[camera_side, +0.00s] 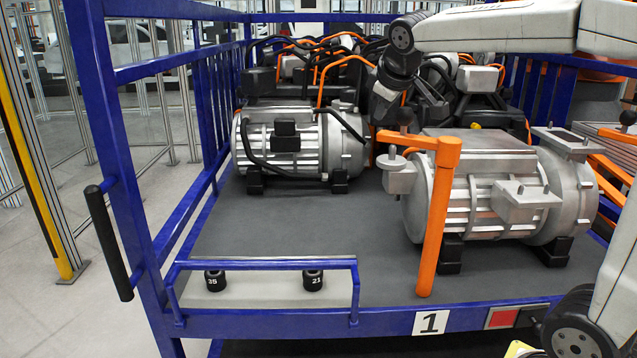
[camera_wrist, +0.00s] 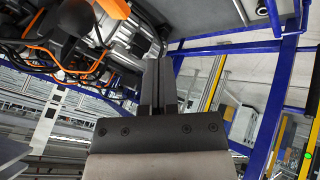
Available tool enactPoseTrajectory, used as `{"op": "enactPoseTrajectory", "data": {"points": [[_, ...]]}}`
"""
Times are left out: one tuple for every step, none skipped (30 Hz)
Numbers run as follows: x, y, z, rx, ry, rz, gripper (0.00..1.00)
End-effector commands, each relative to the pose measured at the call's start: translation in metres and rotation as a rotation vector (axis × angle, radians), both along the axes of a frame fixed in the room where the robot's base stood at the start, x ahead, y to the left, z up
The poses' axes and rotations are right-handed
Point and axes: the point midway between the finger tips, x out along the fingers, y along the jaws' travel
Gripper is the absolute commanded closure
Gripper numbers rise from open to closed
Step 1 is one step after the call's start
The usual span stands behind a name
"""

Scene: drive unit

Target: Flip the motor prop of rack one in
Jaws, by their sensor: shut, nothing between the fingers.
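The orange motor prop (camera_side: 438,215) stands upright at the front of rack one, in front of the near silver motor (camera_side: 480,185). I see no contact with the prop.
A second silver motor (camera_side: 290,145) sits behind on the left. Cable-covered units (camera_side: 330,60) fill the back. A small blue-railed shelf (camera_side: 265,290) holds two dark sockets at the front left. Blue frame posts (camera_side: 105,130) bound the left side. The grey deck between is clear.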

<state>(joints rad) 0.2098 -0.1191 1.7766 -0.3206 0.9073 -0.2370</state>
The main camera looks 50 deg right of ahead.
Motion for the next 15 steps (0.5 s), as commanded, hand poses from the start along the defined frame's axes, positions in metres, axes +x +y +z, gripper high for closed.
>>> {"op": "enactPoseTrajectory", "data": {"points": [[0.000, 0.000, -0.001, 0.000, 0.001, 0.000, 1.00], [0.001, 0.000, -0.001, 0.001, 0.001, 0.000, 1.00], [0.001, -0.001, -0.002, 0.001, 0.001, 0.000, 1.00], [0.002, -0.001, -0.003, 0.001, 0.001, 0.000, 1.00], [0.002, -0.002, -0.004, 0.001, 0.002, 0.000, 1.00], [0.003, -0.003, -0.006, 0.001, 0.003, -0.001, 1.00], [0.004, -0.003, -0.008, 0.001, 0.003, -0.001, 1.00], [0.005, -0.004, -0.010, 0.001, 0.003, -0.001, 1.00], [0.007, -0.005, -0.013, 0.001, 0.003, -0.001, 1.00], [0.009, -0.007, -0.015, 0.001, 0.003, -0.002, 1.00], [0.010, -0.008, -0.018, 0.001, 0.003, -0.002, 1.00], [0.012, -0.009, -0.022, 0.001, 0.003, -0.002, 1.00], [0.014, -0.011, -0.025, 0.001, 0.003, -0.002, 1.00], [0.016, -0.012, -0.028, 0.002, 0.004, -0.001, 1.00], [0.019, -0.014, -0.032, 0.002, 0.004, -0.001, 1.00]]}}
